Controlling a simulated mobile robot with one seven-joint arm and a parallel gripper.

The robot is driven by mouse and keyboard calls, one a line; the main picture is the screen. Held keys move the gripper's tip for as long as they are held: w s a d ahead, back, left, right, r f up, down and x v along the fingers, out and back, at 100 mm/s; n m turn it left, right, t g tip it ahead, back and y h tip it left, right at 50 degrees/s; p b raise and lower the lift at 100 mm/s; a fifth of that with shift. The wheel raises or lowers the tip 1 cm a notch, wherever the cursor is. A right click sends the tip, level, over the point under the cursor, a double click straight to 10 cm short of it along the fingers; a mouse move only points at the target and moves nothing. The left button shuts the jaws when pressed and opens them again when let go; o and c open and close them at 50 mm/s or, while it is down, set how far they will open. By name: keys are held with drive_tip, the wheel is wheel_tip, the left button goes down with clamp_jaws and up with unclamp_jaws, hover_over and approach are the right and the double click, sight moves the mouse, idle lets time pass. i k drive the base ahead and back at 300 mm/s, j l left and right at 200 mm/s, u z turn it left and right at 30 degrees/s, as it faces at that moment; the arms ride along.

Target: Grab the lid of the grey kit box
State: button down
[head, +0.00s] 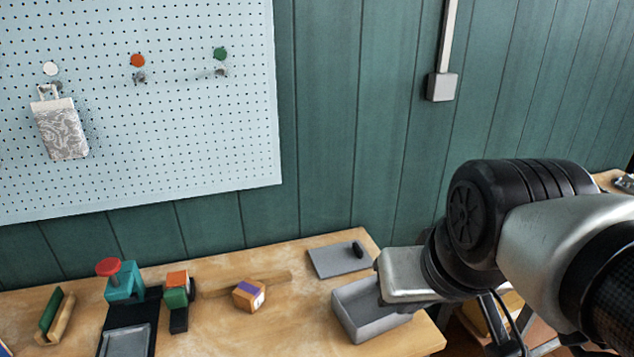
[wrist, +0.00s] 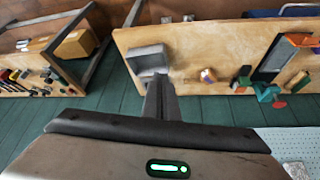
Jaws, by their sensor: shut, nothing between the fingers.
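The grey lid (head: 340,259) lies flat on the wooden bench, with a dark handle (head: 358,249) near its right edge. The open grey kit box (head: 362,312) stands just in front of it, apart from the lid, near the bench's right end. In the head view my gripper's silver hand is above the box's right side and hides part of it; its fingers do not show there. In the wrist view my gripper (wrist: 161,84) is shut and empty, its fingers pointing towards the box (wrist: 148,55) and covering part of the lid area.
To the left on the bench are an orange and purple block (head: 249,295), a wooden strip (head: 225,284), a teal device with a red knob (head: 122,283) and a black tray. A pegboard (head: 180,110) hangs on the green wall. A second bench with cardboard boxes (wrist: 75,44) stands apart.

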sight(330, 260)
drive_tip(key=i+l+u, duration=0.15)
drive_tip(key=l, duration=0.3)
drive_tip(key=l+u, duration=0.15)
drive_tip(key=l, duration=0.3)
drive_tip(key=i+l+u, duration=0.2)
drive_tip(key=k+l, duration=0.05)
drive_tip(key=l, duration=0.05)
